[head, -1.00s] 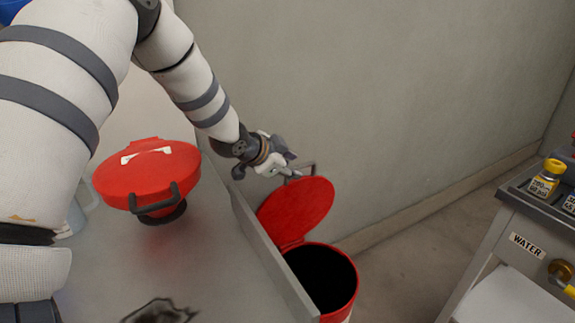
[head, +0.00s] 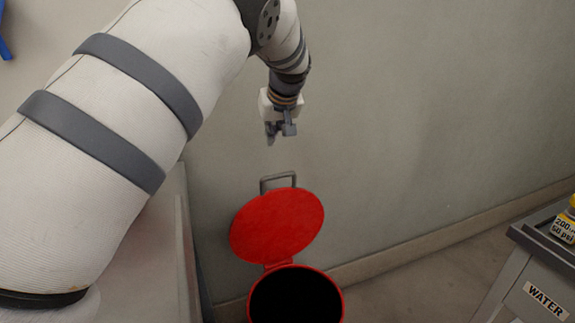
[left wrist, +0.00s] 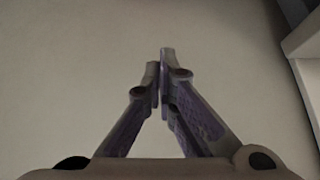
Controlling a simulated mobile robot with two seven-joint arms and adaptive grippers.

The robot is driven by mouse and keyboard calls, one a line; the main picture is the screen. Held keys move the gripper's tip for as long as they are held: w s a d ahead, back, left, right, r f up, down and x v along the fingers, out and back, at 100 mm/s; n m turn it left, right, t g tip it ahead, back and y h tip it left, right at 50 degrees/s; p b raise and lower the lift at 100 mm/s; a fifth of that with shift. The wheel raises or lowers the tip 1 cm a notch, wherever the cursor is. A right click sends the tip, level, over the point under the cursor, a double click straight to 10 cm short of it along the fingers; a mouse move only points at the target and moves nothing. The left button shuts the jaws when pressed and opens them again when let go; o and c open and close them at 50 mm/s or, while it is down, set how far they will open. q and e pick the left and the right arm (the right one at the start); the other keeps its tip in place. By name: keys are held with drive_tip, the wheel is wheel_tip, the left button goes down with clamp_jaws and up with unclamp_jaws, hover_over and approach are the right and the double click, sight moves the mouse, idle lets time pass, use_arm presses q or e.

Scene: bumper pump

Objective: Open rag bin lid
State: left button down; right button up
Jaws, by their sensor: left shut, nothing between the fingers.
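The red rag bin (head: 337,300) stands on the floor near the wall, its dark inside showing. Its round red lid (head: 277,225) is raised on the far side, tilted back toward the wall. A grey handle (head: 278,178) sticks up from the lid's far edge. My left gripper (head: 276,138) hangs above the lid and handle, apart from both. It is shut and empty; in the left wrist view its fingertips (left wrist: 160,72) meet with only plain wall behind. My right gripper is not in view.
A grey bench surface (head: 135,265) is at the left, partly hidden by my left arm. A grey cart with a WATER label (head: 545,300) stands at the right, with a yellow-capped bottle (head: 565,222) on it. Bare floor lies between bin and cart.

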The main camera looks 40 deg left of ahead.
use_arm(q)
drive_tip(key=s+b+x, duration=0.1)
drive_tip(key=x, duration=0.9)
drive_tip(key=d, duration=0.1)
drive_tip(key=d+p, duration=0.1)
drive_tip(key=s+d, duration=0.1)
drive_tip(key=shift+d+f+n, duration=0.25)
drive_tip(key=shift+f+n, duration=0.05)
drive_tip(key=shift+f, duration=0.1)
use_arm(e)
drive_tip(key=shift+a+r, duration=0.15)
use_arm(q)
drive_tip(key=shift+s, duration=0.1)
